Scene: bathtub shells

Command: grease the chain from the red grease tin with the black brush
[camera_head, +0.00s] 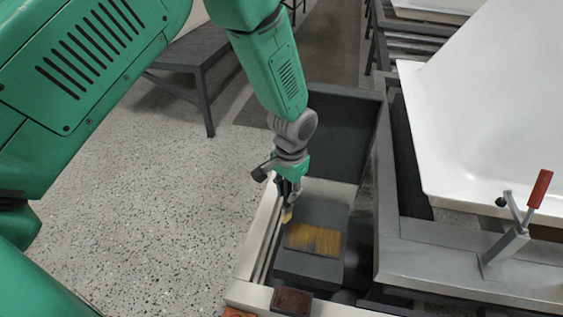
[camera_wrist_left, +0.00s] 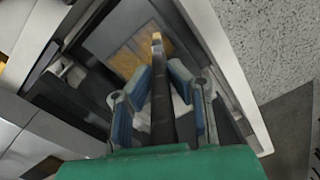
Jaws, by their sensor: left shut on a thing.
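My left gripper (camera_head: 289,188) is shut on the black brush and points down over a dark open box. In the left wrist view the brush's black handle (camera_wrist_left: 160,108) runs between the fingers (camera_wrist_left: 160,78), and its pale tan tip (camera_wrist_left: 157,42) sticks out beyond them. In the head view the tan tip (camera_head: 287,215) is just above or at the edge of a golden-brown streaked patch (camera_head: 314,239) on a dark block; contact cannot be told. A dark red square thing (camera_head: 292,301), perhaps the grease tin, sits at the near rim. I cannot make out a chain. My right gripper is out of view.
The box's raised dark lid or panel (camera_head: 342,135) stands behind the gripper. A white tub shell (camera_head: 485,110) on a grey frame (camera_head: 430,262) fills the right, with a red-handled clamp (camera_head: 538,190). An orange thing (camera_head: 238,313) is at the bottom edge.

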